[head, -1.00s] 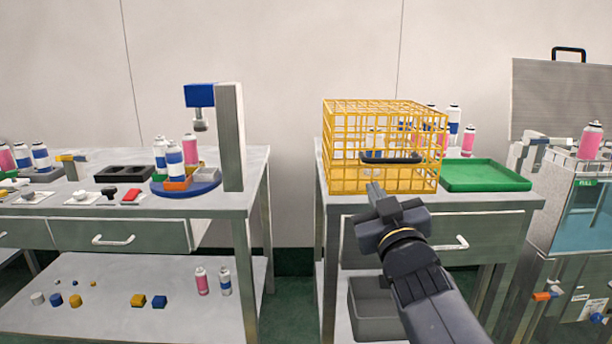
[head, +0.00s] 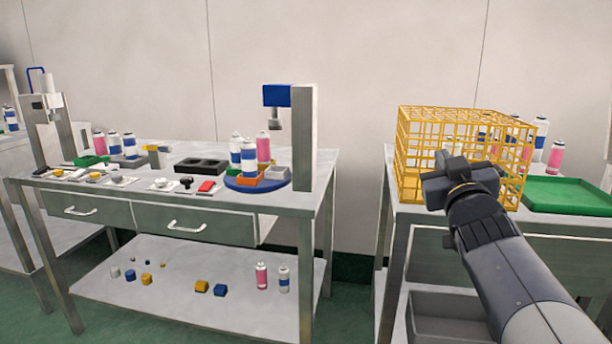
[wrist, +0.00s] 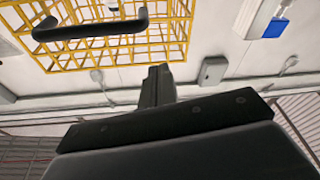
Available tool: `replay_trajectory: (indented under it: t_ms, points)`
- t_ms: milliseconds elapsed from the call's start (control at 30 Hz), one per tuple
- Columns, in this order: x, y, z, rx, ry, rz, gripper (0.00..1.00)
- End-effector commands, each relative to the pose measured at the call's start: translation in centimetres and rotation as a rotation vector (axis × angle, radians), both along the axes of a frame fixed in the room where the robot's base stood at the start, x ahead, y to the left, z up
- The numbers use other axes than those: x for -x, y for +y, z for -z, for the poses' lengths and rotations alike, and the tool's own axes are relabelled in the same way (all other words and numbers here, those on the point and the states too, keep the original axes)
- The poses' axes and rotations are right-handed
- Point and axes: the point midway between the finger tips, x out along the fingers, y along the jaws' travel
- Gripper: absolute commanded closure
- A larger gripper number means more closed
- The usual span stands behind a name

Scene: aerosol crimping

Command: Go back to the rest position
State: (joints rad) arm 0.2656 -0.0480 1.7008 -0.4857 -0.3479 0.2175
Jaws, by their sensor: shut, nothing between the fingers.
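My gripper (head: 445,178) is shut and empty in the head view, in front of the yellow wire cage (head: 410,150) on the right bench. It covers part of the cage's front. In the wrist view my gripper (wrist: 158,85) points toward the wall, and the yellow cage (wrist: 120,50) with its black handle (wrist: 90,30) shows above it. The gripper looks apart from the cage.
A green tray (head: 570,196) lies right of the cage. The left bench (head: 300,200) carries a press with a blue head (head: 277,95), a blue turntable (head: 240,184) with cans, and small parts. A grey bin (head: 440,318) sits below the right bench. Floor shows between the benches.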

Motion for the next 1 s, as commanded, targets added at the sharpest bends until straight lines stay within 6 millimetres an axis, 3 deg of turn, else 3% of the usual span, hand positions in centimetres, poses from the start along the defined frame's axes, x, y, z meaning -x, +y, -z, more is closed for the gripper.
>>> replay_trajectory:
  t_ms: [67,300,1000]
  points:
    - [-0.9,-0.3,0.6,-0.001,0.008,0.002,1.00]
    - [-0.8,-0.8,2.2,-0.005,0.017,0.004,1.00]
    - [-0.1,-0.8,2.8,0.007,0.040,0.019,1.00]
